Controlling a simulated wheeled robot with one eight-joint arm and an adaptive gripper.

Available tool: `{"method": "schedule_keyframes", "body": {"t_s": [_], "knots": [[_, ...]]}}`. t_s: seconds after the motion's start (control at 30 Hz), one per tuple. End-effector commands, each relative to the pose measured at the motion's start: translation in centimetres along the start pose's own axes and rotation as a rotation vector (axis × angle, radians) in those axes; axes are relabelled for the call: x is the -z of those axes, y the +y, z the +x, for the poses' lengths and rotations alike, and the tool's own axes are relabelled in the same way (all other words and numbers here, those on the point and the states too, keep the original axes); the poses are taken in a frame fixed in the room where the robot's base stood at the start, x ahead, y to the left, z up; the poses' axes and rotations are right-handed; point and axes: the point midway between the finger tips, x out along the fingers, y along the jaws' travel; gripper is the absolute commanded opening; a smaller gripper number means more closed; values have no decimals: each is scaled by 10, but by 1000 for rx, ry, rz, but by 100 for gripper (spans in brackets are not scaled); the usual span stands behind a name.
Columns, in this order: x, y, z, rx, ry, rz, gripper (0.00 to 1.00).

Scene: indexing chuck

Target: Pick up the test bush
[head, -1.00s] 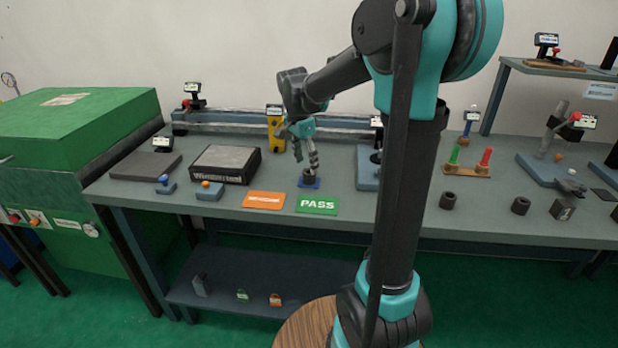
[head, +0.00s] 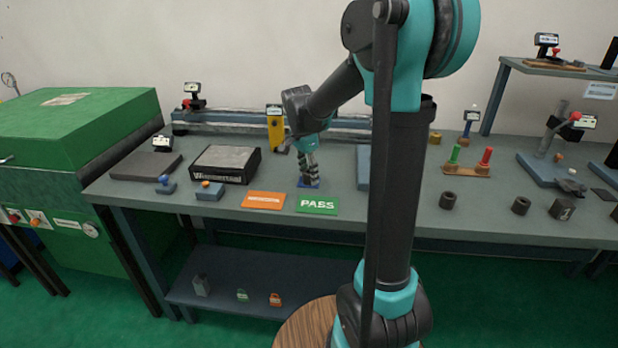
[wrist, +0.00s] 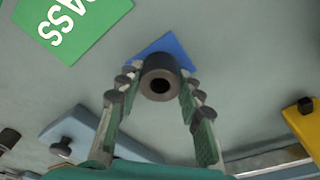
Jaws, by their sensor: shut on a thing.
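The test bush is a dark grey cylinder with a round bore (wrist: 160,78). In the wrist view it stands over the blue square pad (wrist: 166,49), between the two fingers of my gripper (wrist: 157,90). The fingers touch it on both sides. In the head view my gripper (head: 308,178) points down at the blue pad (head: 309,184), and its fingers hide the bush there. I cannot tell whether the bush rests on the pad or is just above it.
A green PASS card (head: 317,205) and an orange card (head: 264,200) lie in front of the pad. A black-sided block (head: 225,164) stands to the left. Dark bushes (head: 447,200) stand to the right. A yellow upright (head: 275,131) stands behind.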

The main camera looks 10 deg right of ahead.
Motion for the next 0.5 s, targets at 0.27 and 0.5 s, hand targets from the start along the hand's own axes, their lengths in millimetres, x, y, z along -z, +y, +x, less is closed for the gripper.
{"method": "schedule_keyframes", "body": {"t_s": [0.27,0.5], "knots": [[0,0,0,0,0,0,0],[0,0,-3,0,0,0,0]]}}
